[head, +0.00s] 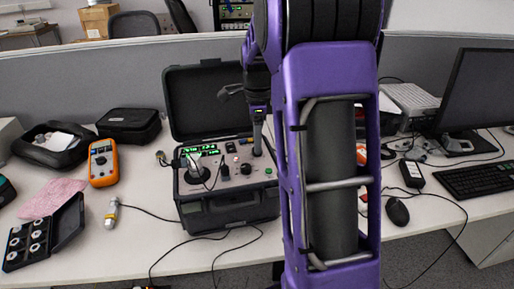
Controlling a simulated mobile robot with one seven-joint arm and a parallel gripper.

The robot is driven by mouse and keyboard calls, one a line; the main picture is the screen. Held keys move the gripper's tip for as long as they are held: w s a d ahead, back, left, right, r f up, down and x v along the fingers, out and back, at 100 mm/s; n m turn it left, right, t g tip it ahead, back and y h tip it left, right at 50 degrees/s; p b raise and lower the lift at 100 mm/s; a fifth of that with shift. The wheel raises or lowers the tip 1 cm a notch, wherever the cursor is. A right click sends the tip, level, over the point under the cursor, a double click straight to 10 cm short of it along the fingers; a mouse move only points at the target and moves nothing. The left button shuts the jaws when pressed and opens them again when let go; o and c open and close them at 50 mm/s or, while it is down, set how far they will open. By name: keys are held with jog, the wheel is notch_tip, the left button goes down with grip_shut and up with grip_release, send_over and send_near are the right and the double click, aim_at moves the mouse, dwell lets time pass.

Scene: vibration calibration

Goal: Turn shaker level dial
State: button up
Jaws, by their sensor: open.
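The calibration unit sits in an open black case (183,215) on the desk, in the middle of the head view, with its lid raised behind. Its panel has lit green displays (207,150), a round black shaker mount (197,176) at the left, and small dark knobs (224,170). Another knob (245,168) has a pale top; I cannot tell from markings which is the level dial. My gripper (257,150) points down over the right rear of the panel, open, with its fingers nearly edge-on. I cannot tell if the tips touch the panel. It holds nothing visible.
My purple arm hides the desk right of the case. An orange multimeter (103,163), a black pouch (130,125) and an open sensor box (68,222) lie left. A mouse (397,211), keyboard (478,180) and monitor (482,90) stand right. Cables cross the desk's front.

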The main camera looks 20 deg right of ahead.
jog(key=shift+f, duration=1.3)
grip_shut()
